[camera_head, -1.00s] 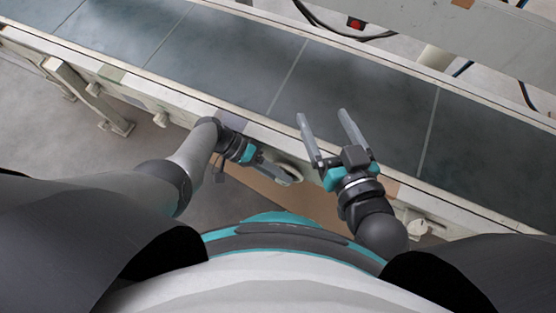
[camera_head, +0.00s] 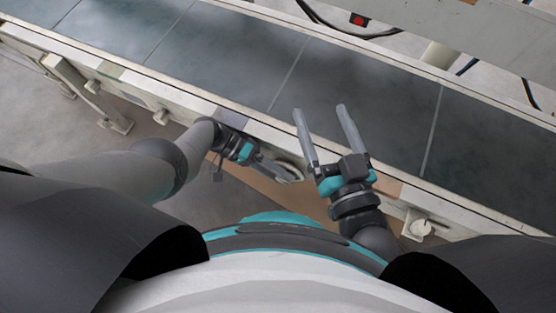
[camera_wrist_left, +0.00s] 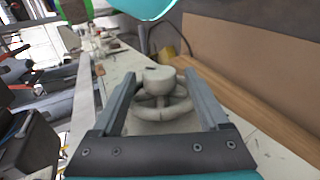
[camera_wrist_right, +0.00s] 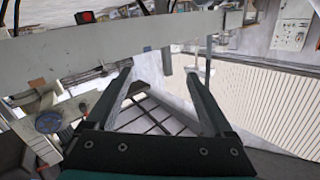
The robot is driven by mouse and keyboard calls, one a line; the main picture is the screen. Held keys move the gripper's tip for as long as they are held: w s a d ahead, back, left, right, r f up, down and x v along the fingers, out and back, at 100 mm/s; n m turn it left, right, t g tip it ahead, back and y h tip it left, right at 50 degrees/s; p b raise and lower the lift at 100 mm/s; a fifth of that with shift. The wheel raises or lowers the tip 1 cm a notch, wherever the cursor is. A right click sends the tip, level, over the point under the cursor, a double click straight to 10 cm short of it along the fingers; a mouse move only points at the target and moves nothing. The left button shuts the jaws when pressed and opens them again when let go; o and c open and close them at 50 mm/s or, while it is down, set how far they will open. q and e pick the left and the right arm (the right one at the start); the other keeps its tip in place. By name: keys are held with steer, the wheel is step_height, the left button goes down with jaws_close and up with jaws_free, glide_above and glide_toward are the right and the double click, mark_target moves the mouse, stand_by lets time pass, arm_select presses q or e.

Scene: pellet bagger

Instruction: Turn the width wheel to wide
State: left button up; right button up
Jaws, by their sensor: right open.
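The width wheel appears as a pale grey spoked handwheel with a rounded knob (camera_wrist_left: 158,78) in the left wrist view. It is on the near side of the conveyor frame; in the head view only a pale part (camera_head: 291,167) shows beside my left fingers. My left gripper (camera_head: 284,174) is at the wheel, with one finger on each side of it in the left wrist view (camera_wrist_left: 160,85). The fingers stand apart; I cannot tell whether they press on the rim. My right gripper (camera_head: 319,110) is open and empty, above the conveyor edge.
The dark conveyor belt (camera_head: 225,65) runs diagonally behind the grippers, with a pale side rail (camera_head: 150,82). A red button (camera_head: 357,20) is at the back. Brown board lies below the wheel.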

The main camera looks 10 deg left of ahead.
arm_select(q)
steer(key=p+v, duration=0.1)
steer(key=v, duration=1.4)
arm_select(e)
steer(key=shift+w+d+f+n+g+h, duration=0.2)
steer(key=shift+w+d+f+g, duration=0.15)
steer(key=shift+g, duration=0.25)
steer(key=shift+w+d+f+n+g+h, duration=0.1)
steer(key=shift+w+d+f+g+h, duration=0.15)
steer(key=shift+f+g, duration=0.3)
arm_select(q)
steer(key=shift+a, duration=0.1)
arm_select(e)
steer(key=shift+r, duration=0.1)
